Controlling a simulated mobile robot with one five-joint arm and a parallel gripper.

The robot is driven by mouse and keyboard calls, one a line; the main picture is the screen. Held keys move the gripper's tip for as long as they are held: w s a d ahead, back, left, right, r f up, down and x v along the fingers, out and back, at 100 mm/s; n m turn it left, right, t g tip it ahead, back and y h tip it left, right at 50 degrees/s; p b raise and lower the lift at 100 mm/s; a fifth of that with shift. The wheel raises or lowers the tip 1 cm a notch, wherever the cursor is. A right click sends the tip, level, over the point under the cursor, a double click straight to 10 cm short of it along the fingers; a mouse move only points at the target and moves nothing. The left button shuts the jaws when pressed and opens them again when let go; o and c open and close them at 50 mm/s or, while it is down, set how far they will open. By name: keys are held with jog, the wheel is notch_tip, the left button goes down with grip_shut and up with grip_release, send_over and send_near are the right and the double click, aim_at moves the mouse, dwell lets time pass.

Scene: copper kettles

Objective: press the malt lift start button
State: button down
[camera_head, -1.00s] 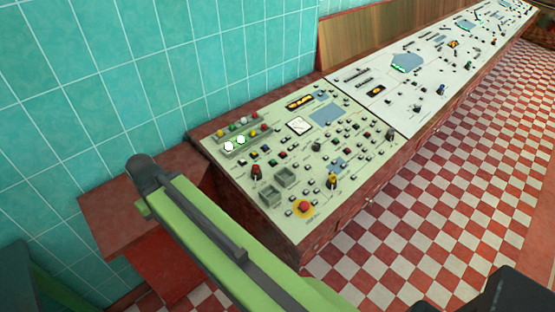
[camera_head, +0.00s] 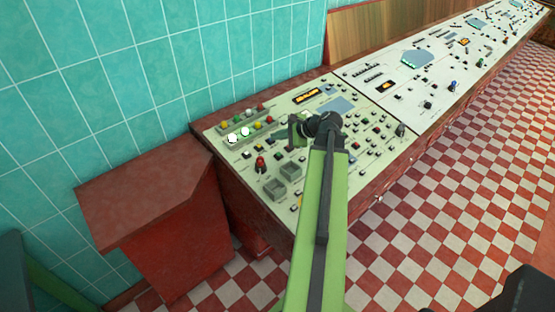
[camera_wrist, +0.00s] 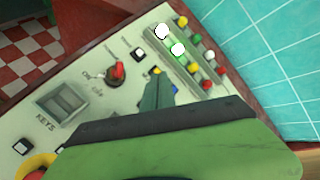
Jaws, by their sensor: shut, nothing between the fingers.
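The near control panel (camera_head: 222,155) is pale green and carries many small buttons. I cannot read which one is the malt lift start button. My gripper (camera_head: 281,138) is shut and empty over the left part of this panel. In the wrist view, the tips of my gripper (camera_wrist: 158,84) are beside a small yellow button (camera_wrist: 156,70); I cannot tell whether they touch. A white square button (camera_wrist: 138,53) lies just beyond, and a blue button (camera_wrist: 175,89) is partly hidden to the right of the fingers. The arm hides much of the panel's middle in the head view.
A red rotary switch (camera_head: 261,164) stands up from the panel. Rows of coloured lamps (camera_head: 257,124), with two lit white, lie near the wall. A tray marked KEYS (camera_wrist: 62,104) is to the left in the wrist view. A red cabinet (camera_head: 165,235) stands left of the console.

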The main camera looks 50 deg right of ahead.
aim_at(279, 155)
jog(key=d, duration=0.1)
jog(key=s+d+m, duration=0.1)
jog(key=d, duration=0.1)
jog(key=shift+s+r+m+t, duration=0.3)
jog(key=shift+s+r+t, duration=0.05)
jog(key=shift+t, duration=0.05)
jog(key=f+b, duration=0.3)
jog(key=w+f+b, duration=0.1)
jog(key=f+b, duration=0.1)
jog(key=b, duration=0.1)
jog(key=f+b, duration=0.2)
jog(key=f, duration=0.1)
jog(key=shift+w+f+b, duration=0.35)
jog(key=shift+w+b, duration=0.05)
dwell(1.3)
jog(key=shift+f+b, duration=0.4)
jog(key=shift+w+f+b, duration=0.1)
jog(key=shift+f+b, duration=0.25)
dwell(0.4)
jog(key=shift+r, duration=0.1)
jog(key=shift+r+p, duration=0.7)
jog(key=shift+p, duration=0.1)
